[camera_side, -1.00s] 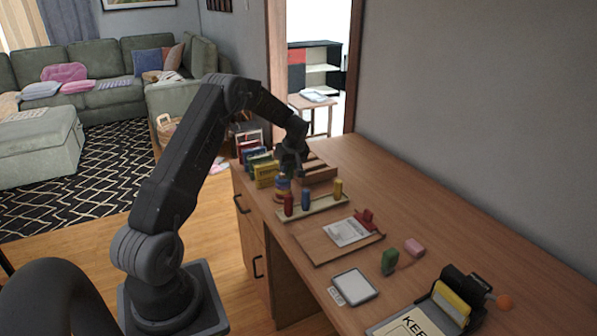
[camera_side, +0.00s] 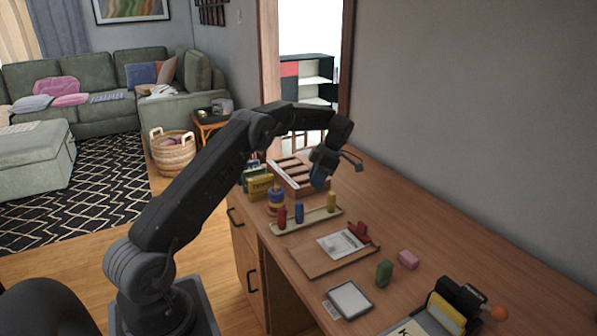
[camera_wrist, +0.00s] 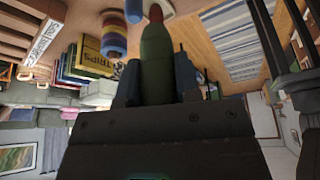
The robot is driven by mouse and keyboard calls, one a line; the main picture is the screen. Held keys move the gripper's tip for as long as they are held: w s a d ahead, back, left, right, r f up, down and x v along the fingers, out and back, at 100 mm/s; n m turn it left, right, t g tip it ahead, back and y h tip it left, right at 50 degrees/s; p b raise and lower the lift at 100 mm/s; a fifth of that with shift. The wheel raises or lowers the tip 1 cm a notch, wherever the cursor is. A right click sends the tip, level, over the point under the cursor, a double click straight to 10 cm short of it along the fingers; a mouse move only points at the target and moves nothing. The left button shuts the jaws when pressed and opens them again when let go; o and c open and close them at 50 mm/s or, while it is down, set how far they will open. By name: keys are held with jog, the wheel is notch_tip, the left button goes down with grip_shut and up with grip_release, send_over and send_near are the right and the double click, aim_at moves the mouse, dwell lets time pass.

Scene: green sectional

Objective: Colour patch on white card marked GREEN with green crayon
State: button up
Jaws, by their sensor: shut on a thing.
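My gripper (camera_side: 319,183) is above the desk, beside the wooden rack and behind the peg board. In the wrist view, my gripper (camera_wrist: 157,75) is shut on a green crayon (camera_wrist: 156,50), held lengthwise between the jaws with its tapered end pointing away. The crayon cannot be made out in the side view. A white printed sheet (camera_side: 342,244) lies on a wooden board (camera_side: 305,263) with a red piece at its corner. A white card (camera_side: 403,330) is partly cut off at the bottom edge. I cannot read GREEN or see a green patch on either.
The peg board (camera_side: 320,219) holds red, blue and yellow pegs. A ring stack (camera_side: 276,203), yellow box (camera_side: 259,187) and wooden rack (camera_side: 300,178) stand behind it. A green block (camera_side: 384,272), pink block (camera_side: 408,259) and white-faced pad (camera_side: 350,299) lie nearer.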

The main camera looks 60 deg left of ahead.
jog(key=w+d+n+h, duration=0.2)
jog(key=d+n, duration=0.3)
jog(key=d, duration=0.1)
jog(key=shift+s+f, duration=0.15)
jog(key=shift+f, duration=3.25)
jog(key=shift+s+f, duration=0.1)
jog(key=shift+f, duration=3.25)
jog(key=shift+d+f, duration=0.2)
jog(key=shift+f, duration=0.1)
jog(key=shift+d+f, duration=0.15)
jog(key=shift+d, duration=3.6)
jog(key=shift+a, duration=3.85)
jog(key=shift+w+a, duration=0.15)
jog(key=shift+w, duration=0.3)
jog(key=shift+d, duration=4.2)
jog(key=shift+a, duration=4.25)
notch_tip(320, 180, up, 8)
